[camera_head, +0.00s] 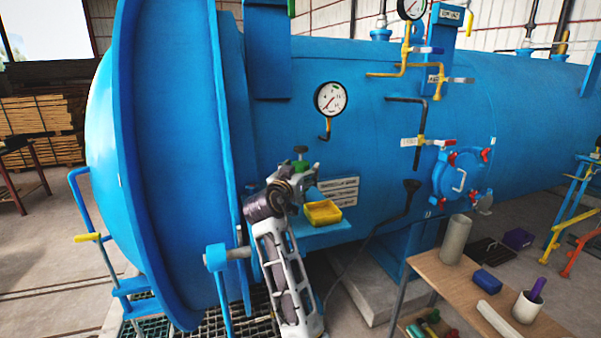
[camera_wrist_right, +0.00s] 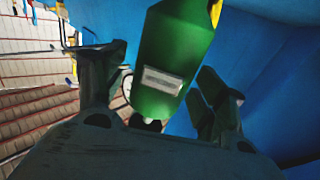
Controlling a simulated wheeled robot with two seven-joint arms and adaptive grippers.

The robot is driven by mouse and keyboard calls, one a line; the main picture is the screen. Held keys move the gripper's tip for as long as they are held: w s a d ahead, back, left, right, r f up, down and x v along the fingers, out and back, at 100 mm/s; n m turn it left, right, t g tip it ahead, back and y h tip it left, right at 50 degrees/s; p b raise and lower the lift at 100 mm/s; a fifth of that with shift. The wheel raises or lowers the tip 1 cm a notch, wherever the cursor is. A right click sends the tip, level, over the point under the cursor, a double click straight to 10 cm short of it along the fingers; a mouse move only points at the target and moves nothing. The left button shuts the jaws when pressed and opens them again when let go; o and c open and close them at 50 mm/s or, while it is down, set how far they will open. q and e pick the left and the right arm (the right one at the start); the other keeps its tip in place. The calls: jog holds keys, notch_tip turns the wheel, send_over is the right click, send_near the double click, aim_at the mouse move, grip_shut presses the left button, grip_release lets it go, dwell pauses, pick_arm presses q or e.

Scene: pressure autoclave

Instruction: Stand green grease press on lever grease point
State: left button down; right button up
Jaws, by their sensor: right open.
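The green grease press (camera_wrist_right: 172,62) shows large in the right wrist view, a green body with a pale label and a dark tip with a light spot below it. It lies between the two fingers of my right gripper (camera_wrist_right: 160,95), which are open. I cannot tell whether either finger touches it. In the head view my right gripper (camera_head: 303,178) is up against the front of the blue autoclave, above a small shelf, with green parts of the press (camera_head: 300,150) showing just above it. I cannot make out the lever grease point for certain. My left gripper is out of view.
A yellow tray (camera_head: 323,212) sits on the blue shelf (camera_head: 325,235) right of the gripper. The big blue door (camera_head: 170,150) stands at the left. A wooden table (camera_head: 455,285) with a grey cylinder (camera_head: 455,238) and a white cup (camera_head: 527,307) is at lower right.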

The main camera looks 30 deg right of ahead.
aim_at(300, 147)
jog(key=shift+f, duration=0.1)
notch_tip(300, 147, up, 2)
jog(key=shift+r, duration=4.1)
notch_tip(300, 147, up, 9)
jog(key=p, duration=0.9)
jog(key=shift+r+p, duration=0.5)
jog(key=shift+r, duration=0.05)
